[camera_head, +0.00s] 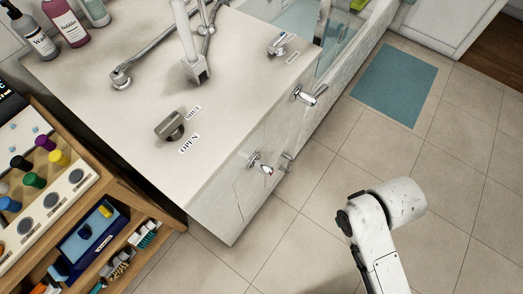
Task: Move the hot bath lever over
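A chrome lever with a red mark at its tip (261,164) sticks out from the front face of the white bath surround, near its lower left. It looks like the hot lever, but I cannot read any label on it. Another chrome lever (308,96) is further back on the same face. A third small chrome lever (281,42) with a small label sits on top of the surround. My white arm shows at the lower right, over the floor and apart from the levers. No gripper fingers can be made out.
A grey handle (172,125) on the top lies between OPEN and SHUT labels. A chrome tap (122,78) and bottles (67,22) stand behind. A wooden shelf unit (110,190) with a knobbed panel is at left. The tiled floor (300,240) beside the surround is clear; a blue mat (397,83) lies beyond.

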